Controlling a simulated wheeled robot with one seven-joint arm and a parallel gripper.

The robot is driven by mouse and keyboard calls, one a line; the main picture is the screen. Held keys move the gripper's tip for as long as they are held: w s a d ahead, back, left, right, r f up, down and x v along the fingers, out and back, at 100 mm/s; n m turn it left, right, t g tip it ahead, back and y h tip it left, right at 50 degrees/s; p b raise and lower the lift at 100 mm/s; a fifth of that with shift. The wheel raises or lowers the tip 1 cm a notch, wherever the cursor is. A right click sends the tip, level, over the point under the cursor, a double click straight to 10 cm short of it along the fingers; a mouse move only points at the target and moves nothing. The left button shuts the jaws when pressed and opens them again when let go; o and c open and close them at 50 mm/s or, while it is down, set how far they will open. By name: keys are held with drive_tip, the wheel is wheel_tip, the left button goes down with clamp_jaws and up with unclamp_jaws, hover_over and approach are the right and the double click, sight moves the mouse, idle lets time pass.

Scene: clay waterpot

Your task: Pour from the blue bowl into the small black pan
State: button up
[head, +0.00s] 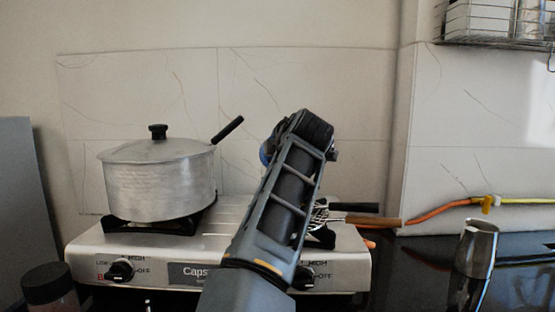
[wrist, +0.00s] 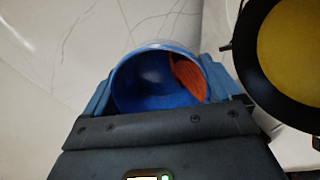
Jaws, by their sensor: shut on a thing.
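The blue bowl (wrist: 140,92) is between the two fingers of my gripper (wrist: 157,92) in the wrist view, its opening facing the camera. An orange piece (wrist: 188,77) lies inside against its right wall. In the head view only a sliver of the blue bowl (head: 264,153) shows left of my arm, which hides the gripper's fingers. A round black pan (wrist: 247,62) with a yellow inside is at the right of the wrist view, beside the bowl and apart from it. In the head view the pan is not clearly visible behind my arm.
A lidded silver pot (head: 160,185) stands on the left burner of the stove (head: 215,230). A black handle (head: 355,207) and a wooden handle (head: 373,220) stick out right of my arm. A metal cup (head: 477,250) stands on the right counter. A dark jar (head: 50,285) is front left.

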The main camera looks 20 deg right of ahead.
drive_tip(key=shift+s+t+b, duration=0.25)
drive_tip(key=shift+t+b, duration=0.55)
drive_tip(key=shift+b, duration=2.45)
drive_tip(key=shift+r+b, duration=0.15)
drive_tip(key=shift+b, duration=0.7)
drive_tip(key=shift+t+b, duration=0.3)
drive_tip(key=shift+b, duration=0.35)
drive_tip(key=shift+s+t+b, duration=0.25)
drive_tip(key=shift+t+b, duration=0.25)
drive_tip(key=shift+b, duration=2.65)
drive_tip(key=shift+r+b, duration=0.15)
drive_tip(key=shift+b, duration=0.3)
drive_tip(key=shift+m+b, duration=0.3)
drive_tip(key=shift+b, duration=0.35)
drive_tip(key=shift+s+d+t+b, duration=0.15)
drive_tip(key=shift+t+b, duration=0.45)
drive_tip(key=shift+b, duration=2.2)
